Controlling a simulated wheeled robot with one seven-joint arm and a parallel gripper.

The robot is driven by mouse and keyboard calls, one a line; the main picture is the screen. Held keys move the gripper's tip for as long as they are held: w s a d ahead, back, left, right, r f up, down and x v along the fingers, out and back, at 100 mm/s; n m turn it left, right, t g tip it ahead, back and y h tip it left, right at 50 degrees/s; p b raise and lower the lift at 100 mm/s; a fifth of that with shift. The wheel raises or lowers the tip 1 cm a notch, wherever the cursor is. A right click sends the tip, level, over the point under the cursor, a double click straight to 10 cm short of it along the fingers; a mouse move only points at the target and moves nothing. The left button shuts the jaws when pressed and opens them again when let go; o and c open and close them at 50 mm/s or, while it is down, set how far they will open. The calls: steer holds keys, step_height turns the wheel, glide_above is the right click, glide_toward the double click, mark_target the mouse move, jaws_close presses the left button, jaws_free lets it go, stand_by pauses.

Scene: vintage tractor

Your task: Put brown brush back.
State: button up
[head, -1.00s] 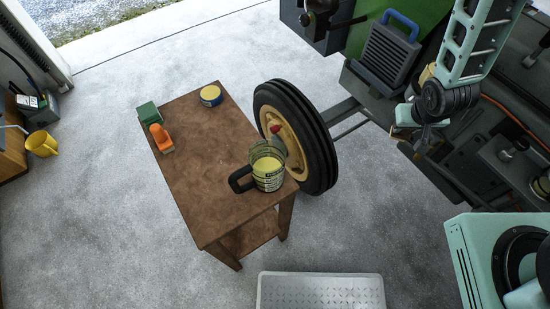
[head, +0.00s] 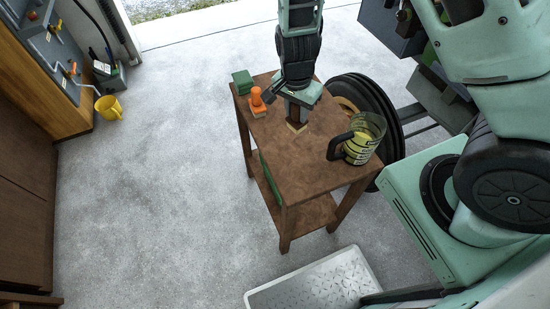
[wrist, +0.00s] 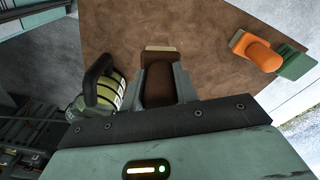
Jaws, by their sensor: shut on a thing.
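My gripper (head: 297,105) is over the small brown wooden table (head: 285,165) and is shut on the brown brush (wrist: 158,85). In the wrist view the brush's brown handle lies between the two grey fingers, with a pale bristle end beyond them. In the head view the brush (head: 297,124) points down, its pale end at or just above the tabletop; I cannot tell whether it touches. An orange-handled tool (head: 257,101) stands left of it, also in the wrist view (wrist: 258,52). The small green block (head: 242,82) is beside that.
A metal step (head: 318,285) is on the floor in front. The left floor is clear.

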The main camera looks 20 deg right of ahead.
steer(key=a+m, duration=0.2)
steer(key=a, duration=0.1)
steer(key=a+m+y, duration=0.1)
steer(key=a, duration=0.1)
steer(key=shift+s+r, duration=0.2)
steer(key=shift+s, duration=0.15)
steer(key=shift+d, duration=0.1)
steer(key=shift+f, duration=4.8)
steer(key=shift+f, duration=0.15)
steer(key=o, duration=1.1)
steer(key=shift+c, duration=0.2)
steer(key=shift+b, duration=0.3)
